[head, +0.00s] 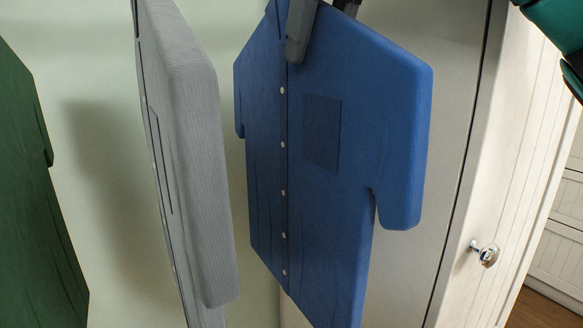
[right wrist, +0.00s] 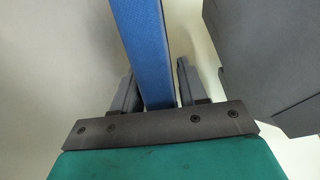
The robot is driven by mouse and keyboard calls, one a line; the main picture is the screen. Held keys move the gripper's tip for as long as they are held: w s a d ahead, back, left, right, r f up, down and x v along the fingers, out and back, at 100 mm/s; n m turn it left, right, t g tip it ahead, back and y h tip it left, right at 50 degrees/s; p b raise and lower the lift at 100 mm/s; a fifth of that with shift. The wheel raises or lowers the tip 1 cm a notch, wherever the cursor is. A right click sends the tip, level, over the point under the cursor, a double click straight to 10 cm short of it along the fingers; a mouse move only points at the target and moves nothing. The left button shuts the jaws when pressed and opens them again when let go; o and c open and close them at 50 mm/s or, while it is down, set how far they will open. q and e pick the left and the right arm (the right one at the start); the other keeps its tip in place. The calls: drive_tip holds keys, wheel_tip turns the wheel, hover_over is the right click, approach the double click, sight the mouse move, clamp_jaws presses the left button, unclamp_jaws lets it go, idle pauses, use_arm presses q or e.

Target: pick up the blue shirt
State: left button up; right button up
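The blue shirt (head: 330,180) hangs upright in the middle of the head view, with a button line and a chest pocket. My right gripper (head: 321,26) is at its collar, one dark finger in front of the cloth. In the right wrist view, the shirt's narrow edge (right wrist: 150,50) runs between the two fingers of my right gripper (right wrist: 158,82). The fingers stand apart on either side of it, with a slim gap at the right finger. The shirt's top and any hanger are out of the head view. My left gripper is not in view.
A grey shirt (head: 190,130) hangs close to the left of the blue one, and a green shirt (head: 30,200) hangs at the far left. A white door with a knob (head: 487,254) stands at the right. A dark grey block (right wrist: 265,60), unidentified, is right of the fingers.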

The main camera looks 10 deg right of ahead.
clamp_jaws()
drive_tip(key=shift+r, duration=0.15)
idle(0.5)
